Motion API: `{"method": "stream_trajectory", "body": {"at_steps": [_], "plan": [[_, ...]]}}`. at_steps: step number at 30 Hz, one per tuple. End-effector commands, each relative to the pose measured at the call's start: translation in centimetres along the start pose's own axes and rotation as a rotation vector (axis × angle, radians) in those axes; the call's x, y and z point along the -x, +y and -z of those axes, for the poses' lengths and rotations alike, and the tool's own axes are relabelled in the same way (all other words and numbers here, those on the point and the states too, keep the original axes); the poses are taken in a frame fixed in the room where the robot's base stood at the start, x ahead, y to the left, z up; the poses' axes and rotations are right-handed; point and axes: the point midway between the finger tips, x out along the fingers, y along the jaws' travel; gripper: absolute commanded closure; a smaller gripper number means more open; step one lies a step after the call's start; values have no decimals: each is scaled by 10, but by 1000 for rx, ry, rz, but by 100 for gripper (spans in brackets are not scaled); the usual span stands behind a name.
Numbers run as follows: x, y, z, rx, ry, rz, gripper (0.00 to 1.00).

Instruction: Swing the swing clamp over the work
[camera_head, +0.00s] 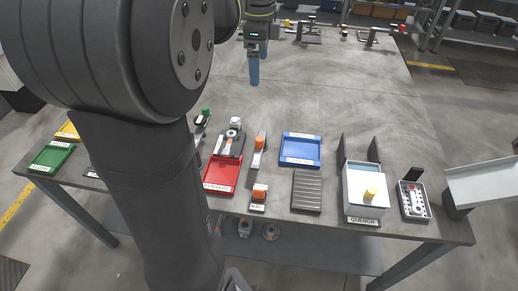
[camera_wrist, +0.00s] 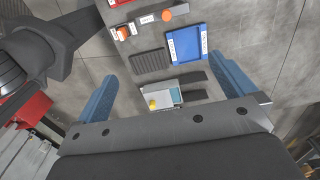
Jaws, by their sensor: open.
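My gripper (camera_head: 253,82) hangs over the far middle of the table in the head view, blue fingers pointing down. In the wrist view my gripper (camera_wrist: 162,70) has its two blue fingers wide apart with nothing between them. I cannot tell for sure which device is the swing clamp. A dark device with a red-tipped arm (camera_head: 375,38) stands at the far right edge, and another dark upright device (camera_head: 309,33) stands left of it. Both are right of my gripper and apart from it. A dark fixture with an orange part (camera_head: 229,143) is nearer, partly beside my arm.
Nearer are a red tray (camera_head: 222,187), a blue tray (camera_head: 301,162), a dark ribbed plate (camera_head: 306,205), a white quench box (camera_head: 360,207) with a yellow knob and a control box (camera_head: 412,209). The right-middle tabletop is clear. My arm hides part of the left side.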

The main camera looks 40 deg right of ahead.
Motion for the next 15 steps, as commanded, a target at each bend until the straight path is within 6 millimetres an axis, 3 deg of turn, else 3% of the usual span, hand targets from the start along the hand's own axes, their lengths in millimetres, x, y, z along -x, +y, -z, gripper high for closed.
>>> {"method": "stream_trajectory", "body": {"at_steps": [6, 14, 15], "plan": [[19, 0, 0, 0, 0, 1, 0], [20, 0, 0, 0, 0, 0, 0], [20, 0, 0, 0, 0, 0, 8]]}}
